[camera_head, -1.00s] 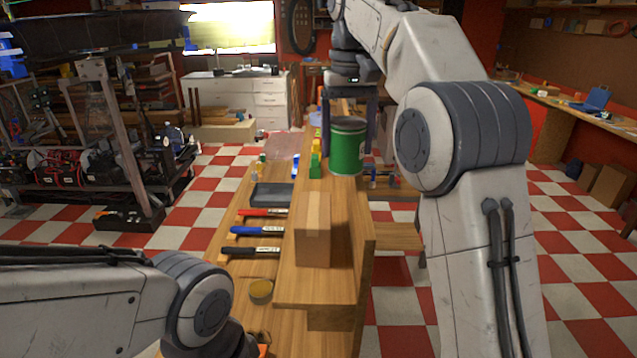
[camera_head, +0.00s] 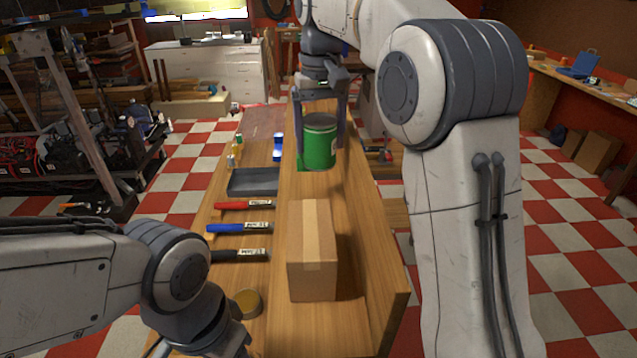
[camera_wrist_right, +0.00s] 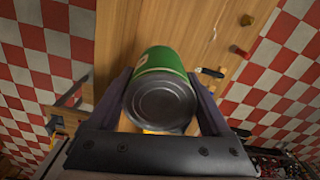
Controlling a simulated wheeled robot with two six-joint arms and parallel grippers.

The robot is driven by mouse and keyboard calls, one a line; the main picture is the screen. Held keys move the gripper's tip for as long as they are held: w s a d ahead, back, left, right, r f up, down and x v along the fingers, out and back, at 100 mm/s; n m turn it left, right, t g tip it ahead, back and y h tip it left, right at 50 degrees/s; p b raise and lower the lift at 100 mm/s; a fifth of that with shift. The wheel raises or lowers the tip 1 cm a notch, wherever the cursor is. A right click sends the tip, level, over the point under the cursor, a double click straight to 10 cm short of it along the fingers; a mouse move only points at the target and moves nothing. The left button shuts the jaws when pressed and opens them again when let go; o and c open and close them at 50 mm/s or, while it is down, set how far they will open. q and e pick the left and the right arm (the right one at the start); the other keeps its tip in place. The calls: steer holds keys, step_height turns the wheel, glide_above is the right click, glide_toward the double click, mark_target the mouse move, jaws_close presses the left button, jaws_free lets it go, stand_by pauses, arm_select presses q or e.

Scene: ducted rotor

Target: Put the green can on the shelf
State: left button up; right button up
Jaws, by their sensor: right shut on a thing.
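The green can (camera_head: 317,148) is upright between the fingers of my right gripper (camera_head: 321,135), which is shut on it. In the right wrist view the can (camera_wrist_right: 161,92) shows its grey metal end, with the gripper's fingers (camera_wrist_right: 160,98) on both sides. The can is over the raised wooden shelf (camera_head: 355,215), behind the cardboard box. I cannot tell whether its base touches the wood. My left arm (camera_head: 180,270) comes in at the lower left, and its gripper's fingers are not visible.
A cardboard box (camera_head: 312,250) stands on the shelf's near part. Red, blue and black markers (camera_head: 240,228) and a dark tray (camera_head: 252,181) lie on the lower bench to the left. A small round tin (camera_head: 247,303) is near my left arm. Wood between box and can is clear.

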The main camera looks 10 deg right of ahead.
step_height(320, 180, down, 9)
steer(key=shift+s+r+p, duration=0.15)
steer(key=shift+r+p, duration=0.05)
steer(key=shift+p, duration=0.15)
steer(key=shift+f, duration=0.3)
steer(key=shift+f, duration=0.15)
steer(key=o, duration=1.5)
steer(key=shift+r, duration=0.2)
step_height(320, 180, up, 12)
steer(key=shift+f, duration=0.1)
